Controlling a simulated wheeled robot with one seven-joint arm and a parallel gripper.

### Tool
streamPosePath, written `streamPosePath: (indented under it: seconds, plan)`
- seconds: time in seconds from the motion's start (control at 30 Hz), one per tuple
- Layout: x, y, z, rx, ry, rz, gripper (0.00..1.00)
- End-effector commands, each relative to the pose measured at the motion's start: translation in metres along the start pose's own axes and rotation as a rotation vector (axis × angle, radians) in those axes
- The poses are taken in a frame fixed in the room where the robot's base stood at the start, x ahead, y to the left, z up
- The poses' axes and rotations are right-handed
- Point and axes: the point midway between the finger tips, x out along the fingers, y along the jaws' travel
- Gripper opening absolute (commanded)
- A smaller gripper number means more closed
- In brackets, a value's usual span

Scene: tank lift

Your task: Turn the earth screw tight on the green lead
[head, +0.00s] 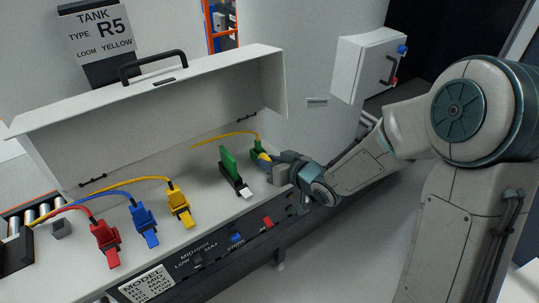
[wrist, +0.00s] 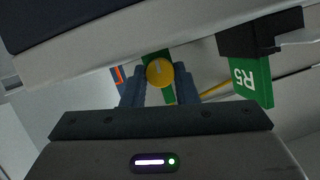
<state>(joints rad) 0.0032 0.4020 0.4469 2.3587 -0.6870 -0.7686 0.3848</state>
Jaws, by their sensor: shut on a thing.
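The earth screw shows as a round yellow knob (wrist: 159,72) with a pale line on its face in the wrist view. It also shows at my fingertips in the head view (head: 264,157). My gripper (head: 272,168) is shut on it, one dark finger on each side, as the wrist view (wrist: 160,82) shows. The green lead's end (head: 256,145) sits right behind the knob, with a yellow cable (head: 228,135) running left from it. Green also shows behind the knob in the wrist view (wrist: 169,96). The knob's thread is hidden.
A green R5 tag (wrist: 252,80) in a black holder stands close beside my gripper, also in the head view (head: 229,161). Yellow (head: 179,204), blue (head: 144,223) and red (head: 105,242) plugs stand left. The raised lid (head: 150,95) is behind; a wall box (head: 362,66) hangs right.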

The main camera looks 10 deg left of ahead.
Motion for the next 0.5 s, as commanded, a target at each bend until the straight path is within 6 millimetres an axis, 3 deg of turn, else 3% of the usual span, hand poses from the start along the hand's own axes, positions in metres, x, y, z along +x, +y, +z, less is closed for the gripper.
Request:
streamPosePath:
  seconds: [0.5]
  plan:
    - [0.0003, 0.0003, 0.0007, 0.070, 0.002, -0.030, 0.04]
